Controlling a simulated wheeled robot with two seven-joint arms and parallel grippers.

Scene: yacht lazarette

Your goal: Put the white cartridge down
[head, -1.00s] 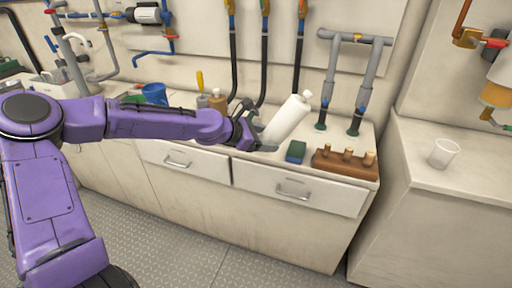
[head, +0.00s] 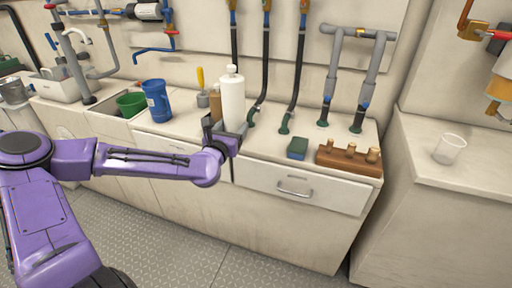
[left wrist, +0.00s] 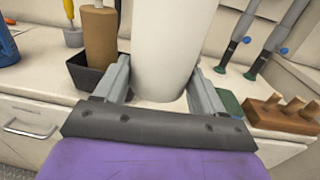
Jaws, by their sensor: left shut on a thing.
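The white cartridge (head: 232,100) stands upright at the front of the counter (head: 265,146), its cap at the top. My left gripper (head: 231,138) is shut on its lower part from the front. In the left wrist view the cartridge (left wrist: 168,45) fills the space between the two grey fingers of the gripper (left wrist: 160,72). Its lower end is close over the counter top; I cannot tell whether it touches. My right gripper is not in view.
A brown bottle (left wrist: 100,38) in a dark holder (left wrist: 88,73) stands close left of the cartridge. A blue jug (head: 157,101) is further left. Black hoses (head: 266,60) rise behind.

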